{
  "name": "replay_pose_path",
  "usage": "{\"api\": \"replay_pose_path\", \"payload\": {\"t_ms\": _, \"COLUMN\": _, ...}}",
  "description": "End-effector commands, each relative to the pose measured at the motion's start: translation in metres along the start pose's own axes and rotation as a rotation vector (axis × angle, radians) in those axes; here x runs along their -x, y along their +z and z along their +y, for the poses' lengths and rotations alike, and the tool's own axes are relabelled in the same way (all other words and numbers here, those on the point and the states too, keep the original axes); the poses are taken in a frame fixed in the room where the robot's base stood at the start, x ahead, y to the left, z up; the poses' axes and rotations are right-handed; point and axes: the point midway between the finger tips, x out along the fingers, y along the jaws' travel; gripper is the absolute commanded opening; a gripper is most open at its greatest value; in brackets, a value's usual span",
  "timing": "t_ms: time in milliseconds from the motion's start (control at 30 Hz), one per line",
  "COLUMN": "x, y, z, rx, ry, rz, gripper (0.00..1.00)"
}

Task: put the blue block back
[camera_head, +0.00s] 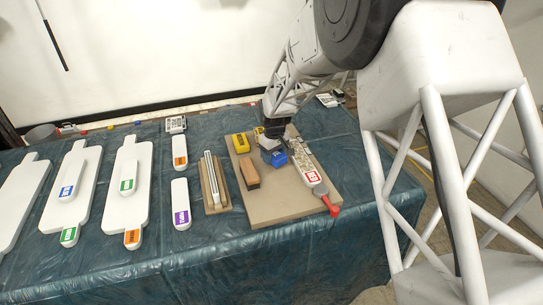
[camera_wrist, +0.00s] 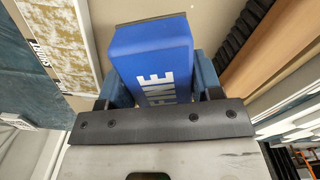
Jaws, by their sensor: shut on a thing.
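The blue block (camera_head: 274,157) is held by my gripper (camera_head: 272,136) over the tan board on the table. In the wrist view the blue block (camera_wrist: 152,62) lies between the two fingers of my gripper (camera_wrist: 160,80), which are shut on its sides. White letters reading FINE show on its face. I cannot tell whether the block touches the board. The tan board (camera_head: 270,210) also carries a yellow block (camera_head: 240,143) and a brown block (camera_head: 249,172), both left of the blue one.
A speckled strip with a red label (camera_head: 310,177) lies right of the blue block, near a red-handled tool (camera_head: 327,202). A wooden holder with pale rods (camera_head: 213,180) stands left of the board. White paddles (camera_head: 127,190) lie further left. The board's front is clear.

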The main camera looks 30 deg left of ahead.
Motion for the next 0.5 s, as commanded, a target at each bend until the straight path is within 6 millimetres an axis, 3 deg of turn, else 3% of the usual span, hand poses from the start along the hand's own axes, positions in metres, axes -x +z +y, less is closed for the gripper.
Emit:
{"api": "replay_pose_path", "payload": {"t_ms": 300, "x": -0.004, "y": -0.032, "z": 0.017, "rx": 0.0, "ry": 0.0, "rz": 0.0, "gripper": 0.33}}
{"api": "replay_pose_path", "payload": {"t_ms": 500, "x": -0.004, "y": -0.038, "z": 0.021, "rx": 0.0, "ry": 0.0, "rz": -0.001, "gripper": 0.33}}
